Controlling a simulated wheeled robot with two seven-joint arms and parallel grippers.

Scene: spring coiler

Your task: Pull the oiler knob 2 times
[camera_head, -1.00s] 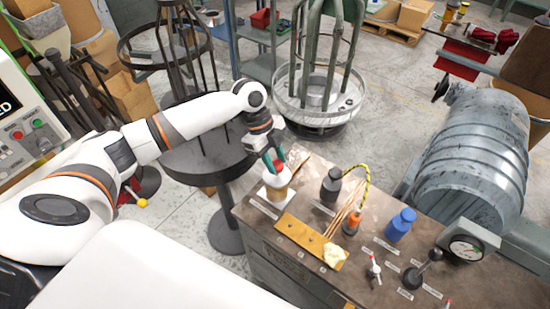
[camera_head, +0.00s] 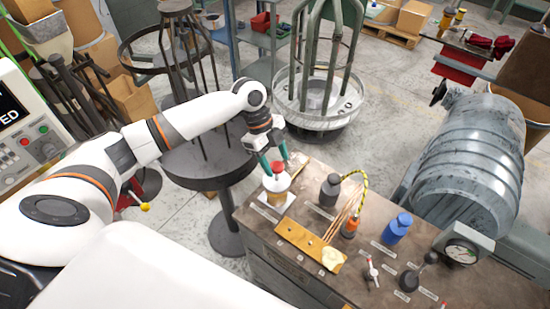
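The oiler (camera_head: 276,184) is a small white and amber container on a white pad at the left end of the workbench. Its red knob (camera_head: 277,167) shows on top. My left gripper (camera_head: 275,161) is just above the oiler, pointing down, with its two teal fingers apart on either side of the red knob. I cannot tell whether a finger touches the knob. My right gripper is not in view.

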